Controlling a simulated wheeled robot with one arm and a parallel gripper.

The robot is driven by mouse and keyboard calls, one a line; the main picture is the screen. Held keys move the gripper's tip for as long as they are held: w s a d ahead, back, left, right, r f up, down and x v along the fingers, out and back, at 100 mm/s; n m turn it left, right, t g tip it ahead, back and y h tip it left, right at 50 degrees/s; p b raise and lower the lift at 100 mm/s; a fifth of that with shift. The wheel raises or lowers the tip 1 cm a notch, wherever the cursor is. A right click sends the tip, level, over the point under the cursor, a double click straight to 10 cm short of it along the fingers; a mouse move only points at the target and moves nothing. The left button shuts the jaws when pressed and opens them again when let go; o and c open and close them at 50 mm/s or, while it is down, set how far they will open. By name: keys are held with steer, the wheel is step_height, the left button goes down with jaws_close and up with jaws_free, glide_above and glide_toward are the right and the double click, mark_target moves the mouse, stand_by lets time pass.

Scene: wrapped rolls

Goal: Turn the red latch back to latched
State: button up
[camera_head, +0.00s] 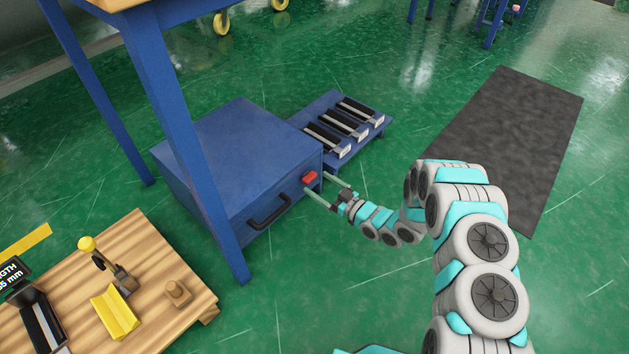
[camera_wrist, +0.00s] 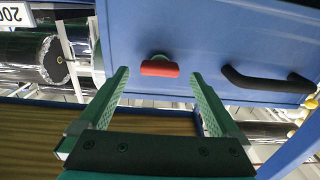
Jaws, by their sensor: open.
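The red latch (camera_head: 310,177) is a small red bar on the front face of a blue cabinet (camera_head: 223,152), near its right edge. In the wrist view the latch (camera_wrist: 159,68) lies crosswise in the picture, with a small green piece behind its middle. My gripper (camera_head: 314,183) is open, with its two green fingers pointing at the cabinet front. In the wrist view the gripper (camera_wrist: 158,78) has one finger on each side of the latch, with a gap between each finger and the latch. I cannot tell whether the fingertips touch the cabinet face.
A black handle (camera_head: 269,211) sticks out of the cabinet front, left of the latch. A blue table leg (camera_head: 195,160) rises in front. A wooden bench (camera_head: 150,275) is at lower left.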

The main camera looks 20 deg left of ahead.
mark_target(313, 180)
steer(key=shift+x, duration=1.5)
steer(key=c, duration=1.4)
